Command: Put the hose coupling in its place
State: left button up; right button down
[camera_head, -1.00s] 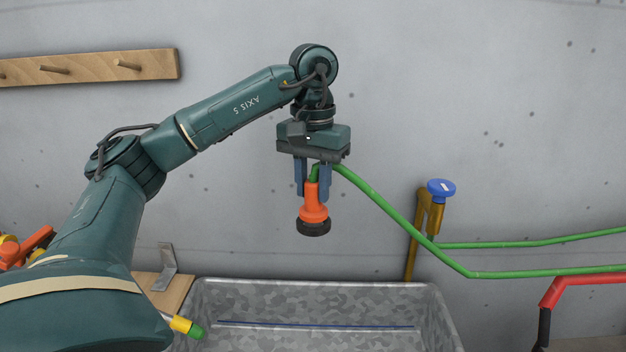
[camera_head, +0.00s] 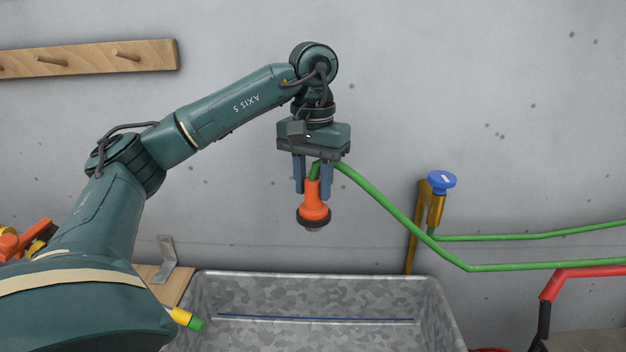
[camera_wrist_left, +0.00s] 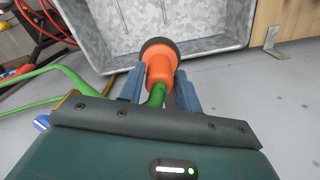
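The hose coupling (camera_head: 312,205) is orange with a black ring at its lower end, and a green hose (camera_head: 390,213) comes out of its top. My left gripper (camera_head: 313,188) points down with its blue fingers on both sides of the coupling, shut on it. The coupling hangs in the air in front of the wall, above the back of the grey tub, with its lower face partly showing. In the left wrist view the coupling (camera_wrist_left: 160,66) sits between the fingertips (camera_wrist_left: 158,88). My right gripper is not in view.
A mottled grey tub (camera_head: 205,300) stands below. A brass tap (camera_head: 435,212) with a blue knob (camera_head: 442,180) is on the wall to the right. A wooden peg rail (camera_head: 90,58) is at upper left. A red bent tube (camera_head: 590,272) is at right.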

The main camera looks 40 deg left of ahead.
pick_arm(q)
jog(key=o, duration=0.4)
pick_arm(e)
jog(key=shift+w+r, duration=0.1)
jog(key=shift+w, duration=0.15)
pick_arm(q)
jog(key=shift+r, duration=0.4)
notch_tip(320, 180, up, 6)
jog(key=p, duration=0.3)
jog(key=shift+f, duration=0.15)
jog(key=shift+r, duration=3.35)
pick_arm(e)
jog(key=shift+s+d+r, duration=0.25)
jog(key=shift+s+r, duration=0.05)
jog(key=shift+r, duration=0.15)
